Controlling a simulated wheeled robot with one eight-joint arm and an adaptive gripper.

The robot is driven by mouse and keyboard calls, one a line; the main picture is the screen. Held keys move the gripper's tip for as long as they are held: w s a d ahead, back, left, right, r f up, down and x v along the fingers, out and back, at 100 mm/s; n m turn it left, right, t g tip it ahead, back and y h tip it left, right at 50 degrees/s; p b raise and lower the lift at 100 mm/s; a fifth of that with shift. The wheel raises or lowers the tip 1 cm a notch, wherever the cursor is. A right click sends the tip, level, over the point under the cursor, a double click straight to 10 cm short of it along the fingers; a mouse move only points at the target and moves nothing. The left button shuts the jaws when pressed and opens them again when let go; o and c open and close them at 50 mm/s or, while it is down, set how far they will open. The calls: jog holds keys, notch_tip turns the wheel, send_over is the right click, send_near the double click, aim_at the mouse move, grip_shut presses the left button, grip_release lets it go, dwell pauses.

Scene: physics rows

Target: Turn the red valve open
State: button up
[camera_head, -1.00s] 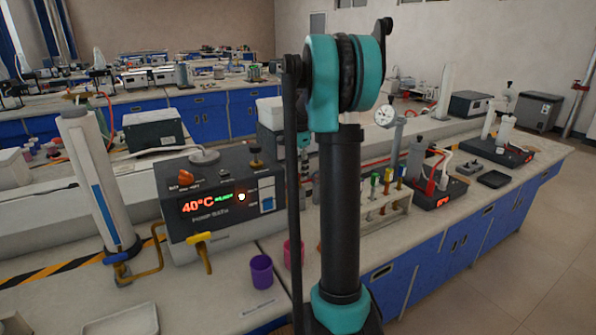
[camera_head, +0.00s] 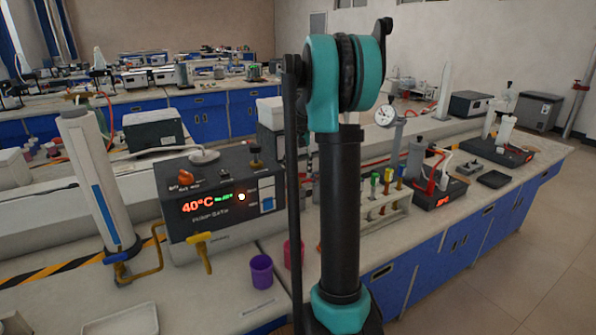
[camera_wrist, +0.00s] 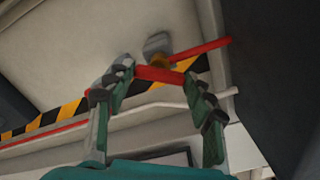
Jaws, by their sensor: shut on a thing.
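The red valve handle (camera_wrist: 155,73) shows in the wrist view as a red bar with a second stretch running up to the right. A brass-coloured part and a grey knob (camera_wrist: 157,43) sit at its middle. My gripper (camera_wrist: 156,77) has a finger on each side of the near stretch of the red bar and is shut on it. In the head view my arm covers the middle of the picture; I cannot make out my gripper or the red valve there.
The bench holds a water bath (camera_head: 222,205) with a yellow-handled tap (camera_head: 201,249), a purple cup (camera_head: 261,271), a pink cup (camera_head: 293,254) and a test-tube rack (camera_head: 372,212). A yellow-black striped edge (camera_wrist: 70,108) runs behind my fingers in the wrist view. Open floor lies at the right.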

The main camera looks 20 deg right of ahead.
jog(key=n, duration=0.6)
jog(key=shift+n, duration=0.3)
dwell(0.4)
jog(key=o, duration=1.2)
jog(key=shift+c, duration=0.2)
jog(key=shift+r, duration=0.1)
notch_tip(320, 180, up, 12)
